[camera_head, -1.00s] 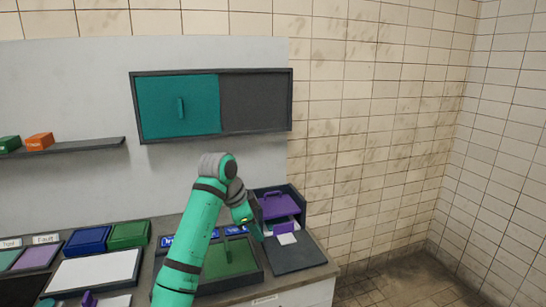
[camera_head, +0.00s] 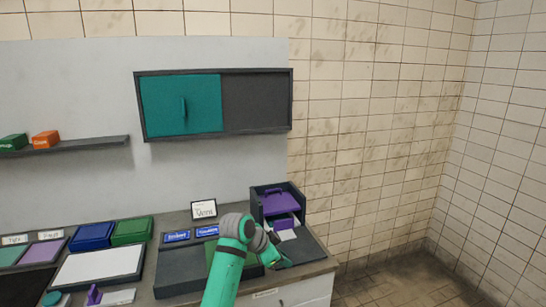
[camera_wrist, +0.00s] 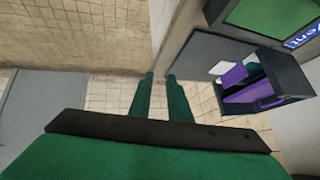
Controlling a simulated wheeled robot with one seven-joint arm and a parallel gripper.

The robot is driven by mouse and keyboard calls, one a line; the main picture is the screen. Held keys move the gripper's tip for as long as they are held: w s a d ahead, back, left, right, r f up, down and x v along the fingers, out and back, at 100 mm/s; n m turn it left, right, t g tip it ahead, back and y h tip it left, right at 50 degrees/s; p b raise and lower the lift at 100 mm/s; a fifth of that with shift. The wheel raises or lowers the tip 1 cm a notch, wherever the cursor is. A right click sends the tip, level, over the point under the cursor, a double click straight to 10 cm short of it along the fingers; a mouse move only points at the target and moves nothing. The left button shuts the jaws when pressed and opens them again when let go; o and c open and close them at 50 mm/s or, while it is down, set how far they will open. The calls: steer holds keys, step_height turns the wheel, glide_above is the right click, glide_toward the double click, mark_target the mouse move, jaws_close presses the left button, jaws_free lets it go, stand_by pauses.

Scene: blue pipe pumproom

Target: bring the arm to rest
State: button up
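My green arm (camera_head: 226,270) rises from the bottom of the head view over the front of the counter. My gripper (camera_head: 284,262) is at the counter's right end, just in front of the dark box with the purple drawer. In the wrist view my gripper (camera_wrist: 160,76) shows two green fingers with a gap between them. Tiled floor and wall show through the gap, and nothing is held. The arm hides part of the tray with the green panel (camera_head: 215,262).
The dark box (camera_head: 258,205) holds a purple piece (camera_head: 276,202). A framed "Vent" sign (camera_head: 204,211) stands at the back. Blue (camera_head: 92,236) and green (camera_head: 131,231) bins stand left. A teal-doored cabinet (camera_head: 182,105) hangs above. Floor (camera_head: 395,283) right of the counter is clear.

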steer(key=s+d+f+n+t+h, duration=0.2)
steer(key=s+d+f+n, duration=0.1)
steer(key=d+f, duration=0.55)
steer(key=s+d+f+n+t+y, duration=0.15)
steer(key=s+f+n+t, duration=0.45)
steer(key=s+f, duration=1.2)
steer(key=s+a+n+y, duration=0.2)
steer(key=s+a+y, duration=0.15)
steer(key=s, duration=0.75)
steer(key=s+a+n+y, duration=0.2)
steer(key=s+a+n, duration=0.15)
steer(key=s, duration=0.75)
steer(key=s+a+r+t, duration=0.1)
steer(key=s+a+r, duration=0.2)
steer(key=s+r, duration=0.2)
steer(key=s+a+r+m+t, duration=0.1)
steer(key=s+a+r, duration=0.2)
steer(key=s+r, duration=0.3)
steer(key=s, duration=0.4)
steer(key=shift+s+r+y, duration=0.25)
steer(key=shift+y, duration=0.15)
steer(key=shift+m, duration=0.25)
